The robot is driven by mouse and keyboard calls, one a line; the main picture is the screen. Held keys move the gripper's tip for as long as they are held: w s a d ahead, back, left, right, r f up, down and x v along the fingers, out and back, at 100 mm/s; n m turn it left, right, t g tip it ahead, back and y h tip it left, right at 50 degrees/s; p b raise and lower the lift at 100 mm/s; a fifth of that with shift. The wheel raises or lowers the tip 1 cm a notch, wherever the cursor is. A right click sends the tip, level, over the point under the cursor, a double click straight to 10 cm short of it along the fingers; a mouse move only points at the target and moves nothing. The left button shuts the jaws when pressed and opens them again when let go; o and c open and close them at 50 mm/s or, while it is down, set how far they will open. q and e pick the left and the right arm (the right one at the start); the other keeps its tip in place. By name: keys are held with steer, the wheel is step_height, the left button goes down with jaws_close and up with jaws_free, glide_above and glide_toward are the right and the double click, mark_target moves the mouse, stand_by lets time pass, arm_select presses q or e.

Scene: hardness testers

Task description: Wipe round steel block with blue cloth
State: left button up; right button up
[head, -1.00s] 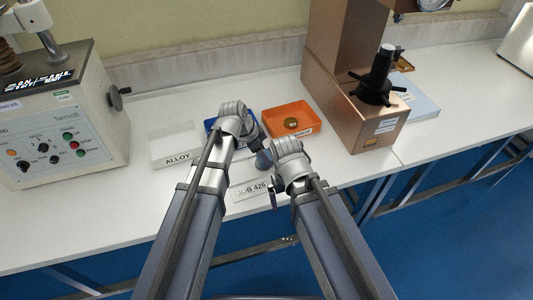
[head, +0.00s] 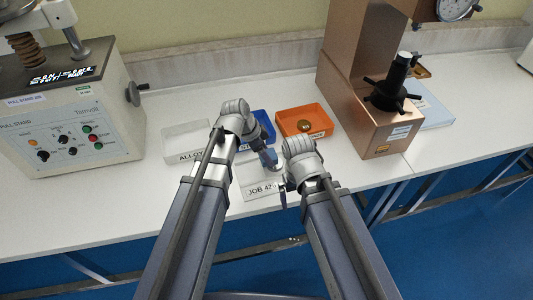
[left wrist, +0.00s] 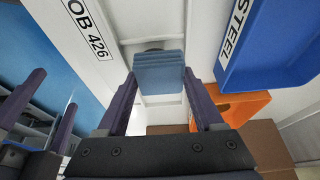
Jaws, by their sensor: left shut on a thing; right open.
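My left gripper (head: 268,158) is shut on the folded blue cloth (left wrist: 158,72), which fills the space between its fingers in the left wrist view. A grey rounded edge (left wrist: 152,46) shows just beyond the cloth. It may be the round steel block, but the cloth hides most of it, and I cannot tell whether they touch. In the head view, the cloth is over the white JOB 426 tray (head: 247,184), and the block is not clear. My right gripper (head: 284,192) is open and empty by the tray's right side. Its spread fingers show at the left of the left wrist view.
A clear ALLOY tray (head: 184,146), a blue STEEL tray (left wrist: 268,66) and an orange tray (head: 291,128) with a brass disc (head: 304,126) stand behind. A grey tester (head: 75,130) is at left, a copper-coloured tester (head: 365,115) at right.

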arm_select(q)
steer(key=shift+r+p, duration=1.8)
steer(key=shift+r, duration=0.4)
steer(key=shift+r, duration=0.1)
step_height(320, 180, up, 3)
steer(key=p, duration=0.3)
